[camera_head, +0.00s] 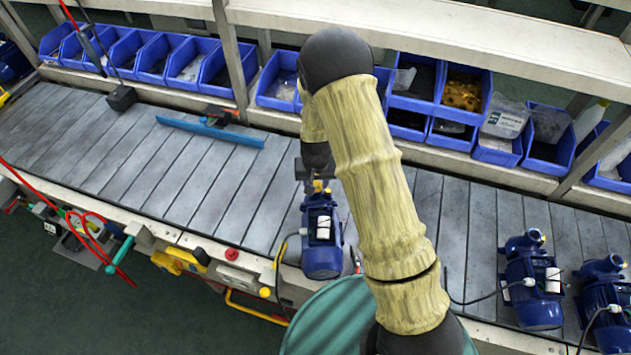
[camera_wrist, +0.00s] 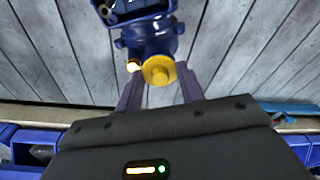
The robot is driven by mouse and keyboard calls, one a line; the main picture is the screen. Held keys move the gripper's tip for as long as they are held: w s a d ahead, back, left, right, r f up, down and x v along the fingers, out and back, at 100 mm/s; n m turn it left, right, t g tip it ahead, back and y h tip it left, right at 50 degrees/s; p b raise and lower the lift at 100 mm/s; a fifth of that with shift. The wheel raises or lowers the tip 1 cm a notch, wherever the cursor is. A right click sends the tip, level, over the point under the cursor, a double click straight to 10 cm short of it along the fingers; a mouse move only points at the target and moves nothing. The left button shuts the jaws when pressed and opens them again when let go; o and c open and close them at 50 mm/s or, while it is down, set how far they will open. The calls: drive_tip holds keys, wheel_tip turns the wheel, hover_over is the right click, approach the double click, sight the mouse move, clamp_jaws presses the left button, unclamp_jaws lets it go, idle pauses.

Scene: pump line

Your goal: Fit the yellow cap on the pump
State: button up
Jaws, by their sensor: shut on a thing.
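The yellow cap (camera_wrist: 159,70) is between the fingertips of my gripper (camera_wrist: 160,78), which is shut on it. In the wrist view the cap overlaps the near end of the blue pump (camera_wrist: 150,36); I cannot tell whether it touches the pump or is seated. In the head view this pump (camera_head: 321,245) stands on the conveyor below my arm, with my gripper (camera_head: 318,180) at its far end. Only a little yellow shows there, and my arm hides part of the view. A small bright fitting (camera_wrist: 133,66) sits beside the cap.
Two more blue pumps (camera_head: 532,285) (camera_head: 604,300) with cables stand on the conveyor at right. Blue bins (camera_head: 212,72) line its far side. A blue bar-shaped tool (camera_head: 210,131) lies on the slats. The left slats (camera_head: 90,140) are mostly clear.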

drive_tip(key=shift+r, duration=0.2)
idle(0.6)
drive_tip(key=o, duration=0.7)
drive_tip(key=shift+c, duration=0.2)
drive_tip(key=o, duration=0.6)
drive_tip(key=shift+c, duration=0.2)
drive_tip(key=shift+r, duration=0.1)
drive_tip(key=shift+s+r+p, duration=0.2)
drive_tip(key=shift+r+p, duration=0.85)
drive_tip(key=shift+r, duration=0.4)
drive_tip(key=shift+s+r+p, duration=0.15)
drive_tip(key=shift+r+p, duration=0.9)
drive_tip(key=shift+r, duration=0.4)
drive_tip(key=shift+r, duration=0.1)
